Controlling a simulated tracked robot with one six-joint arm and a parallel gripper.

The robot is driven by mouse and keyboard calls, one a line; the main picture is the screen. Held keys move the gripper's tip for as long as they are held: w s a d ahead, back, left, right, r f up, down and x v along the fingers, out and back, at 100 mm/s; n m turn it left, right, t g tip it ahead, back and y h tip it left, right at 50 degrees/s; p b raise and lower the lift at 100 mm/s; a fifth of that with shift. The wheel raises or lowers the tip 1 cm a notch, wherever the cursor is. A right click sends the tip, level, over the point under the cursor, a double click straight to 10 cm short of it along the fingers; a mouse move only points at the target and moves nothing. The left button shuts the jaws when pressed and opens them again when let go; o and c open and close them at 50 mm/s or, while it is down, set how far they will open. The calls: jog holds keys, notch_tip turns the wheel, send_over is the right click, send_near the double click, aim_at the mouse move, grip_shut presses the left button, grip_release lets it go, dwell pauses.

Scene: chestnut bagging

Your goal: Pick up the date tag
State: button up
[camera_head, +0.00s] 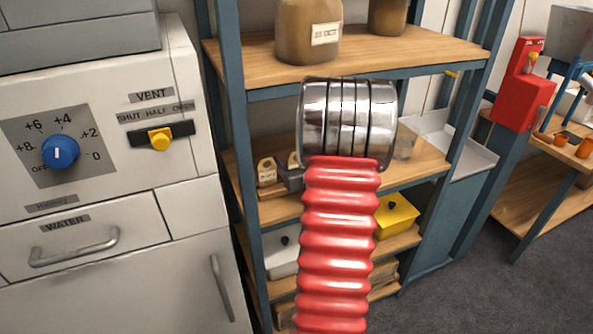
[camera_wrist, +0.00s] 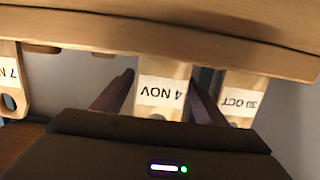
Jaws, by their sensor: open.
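In the wrist view, a pale wooden date tag marked "4 NOV" (camera_wrist: 162,97) hangs below a wooden board, its text upside down. My gripper (camera_wrist: 160,76) is open, with one dark finger on each side of this tag. I cannot tell whether either finger touches it. A "30 OCT" tag (camera_wrist: 240,98) is to the right, just outside the right finger. A tag with a 7 on its label (camera_wrist: 9,78) is cut off at the left edge. In the head view, a tag (camera_head: 267,172) shows on the middle shelf, and my red arm hides most of the gripper.
The wooden board (camera_wrist: 200,30) spans the top of the wrist view. In the head view, the shelf rack (camera_head: 235,120) holds a jar (camera_head: 308,40) labelled "23 OCT" or similar and a yellow box (camera_head: 396,215). A white oven panel (camera_head: 110,180) stands close on the left.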

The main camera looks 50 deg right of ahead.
jog(key=shift+c, duration=0.6)
jog(key=c, duration=0.9)
jog(key=shift+o, duration=0.2)
jog(key=shift+r, duration=0.15)
